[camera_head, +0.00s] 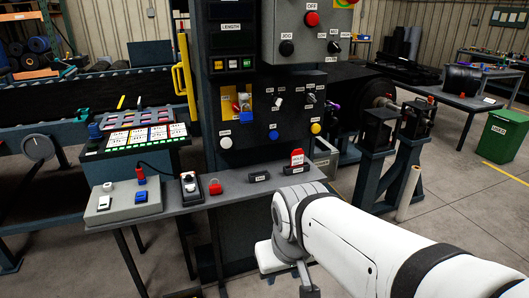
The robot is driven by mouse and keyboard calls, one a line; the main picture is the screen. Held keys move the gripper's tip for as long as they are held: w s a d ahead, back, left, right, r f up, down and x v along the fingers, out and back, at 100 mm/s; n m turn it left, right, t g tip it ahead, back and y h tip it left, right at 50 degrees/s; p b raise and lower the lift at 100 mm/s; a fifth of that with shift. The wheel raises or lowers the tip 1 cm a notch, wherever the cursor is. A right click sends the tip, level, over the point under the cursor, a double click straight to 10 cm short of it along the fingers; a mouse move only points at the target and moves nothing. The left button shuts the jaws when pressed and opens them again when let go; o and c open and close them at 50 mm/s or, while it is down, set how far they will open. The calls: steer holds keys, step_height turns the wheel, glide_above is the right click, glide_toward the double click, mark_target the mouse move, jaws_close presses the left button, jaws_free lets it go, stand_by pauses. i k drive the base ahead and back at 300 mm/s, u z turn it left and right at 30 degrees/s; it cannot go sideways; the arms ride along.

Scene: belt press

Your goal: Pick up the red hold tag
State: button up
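The red hold tag (297,156) stands upright with its rounded top up, near the right end of a narrow grey shelf (240,188). White lettering shows on its face. Its lower end meets a small black labelled holder (296,169). A similar black holder (260,177) to its left has no tag in it. My white arm reaches in from the lower right and bends just in front of and below the shelf's right end.
A red padlock (215,187), a small black switch device (190,187) and a grey button box (124,202) sit on the shelf's left part. The dark control panel (270,120) rises behind it. A green bin (502,136) stands far right.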

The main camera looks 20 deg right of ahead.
mark_target(296, 156)
steer(key=i, duration=1.5)
steer(key=z, duration=0.05)
